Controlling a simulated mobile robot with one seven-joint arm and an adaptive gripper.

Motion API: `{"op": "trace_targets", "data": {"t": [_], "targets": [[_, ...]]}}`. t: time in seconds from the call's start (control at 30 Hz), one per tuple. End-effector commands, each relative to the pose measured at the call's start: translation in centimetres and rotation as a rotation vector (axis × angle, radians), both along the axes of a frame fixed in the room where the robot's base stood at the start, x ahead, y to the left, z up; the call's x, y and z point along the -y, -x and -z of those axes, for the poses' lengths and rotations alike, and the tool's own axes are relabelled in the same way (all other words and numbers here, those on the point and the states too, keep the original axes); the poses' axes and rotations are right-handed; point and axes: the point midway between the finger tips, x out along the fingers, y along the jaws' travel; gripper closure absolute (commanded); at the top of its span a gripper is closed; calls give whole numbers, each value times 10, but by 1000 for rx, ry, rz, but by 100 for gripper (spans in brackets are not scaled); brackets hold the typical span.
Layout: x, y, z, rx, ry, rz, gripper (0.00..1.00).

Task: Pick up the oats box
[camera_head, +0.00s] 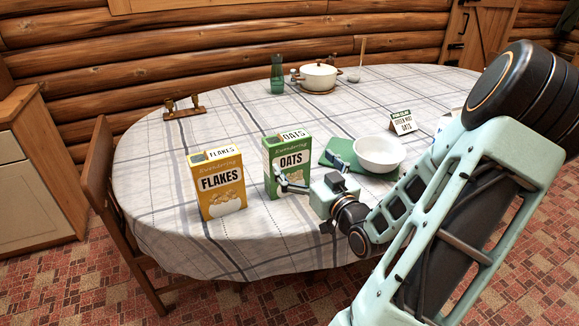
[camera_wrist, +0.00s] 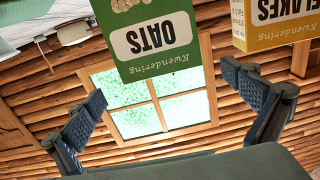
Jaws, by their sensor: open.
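The oats box (camera_head: 289,158) is green with a white label and stands upright on the table near its front edge. My gripper (camera_head: 282,182) is open in front of the box's right side in the head view, and one finger overlaps the box there. In the wrist view the oats box (camera_wrist: 155,40) appears upside down, between the two spread fingers of my gripper (camera_wrist: 163,84). I cannot tell from these views whether a finger touches the box. Its lower front is partly hidden by the gripper in the head view.
A yellow flakes box (camera_head: 220,183) stands close on the left. A white bowl (camera_head: 379,152) and green mat (camera_head: 334,158) lie to the right, near a small oats card (camera_head: 402,123). The table's middle is clear.

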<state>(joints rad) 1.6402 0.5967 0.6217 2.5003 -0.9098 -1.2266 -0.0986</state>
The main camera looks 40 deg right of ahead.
Motion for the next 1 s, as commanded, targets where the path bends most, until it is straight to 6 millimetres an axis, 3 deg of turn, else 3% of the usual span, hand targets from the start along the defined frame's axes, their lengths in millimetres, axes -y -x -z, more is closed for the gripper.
{"op": "trace_targets", "data": {"t": [0.2,0.47,0.7,1.0], "targets": [[6,-35,1,2,0,-2,0],[12,-56,2,0,-1,-1,0],[20,-90,4,0,0,0,0],[22,-97,3,-2,1,-1,0]]}}
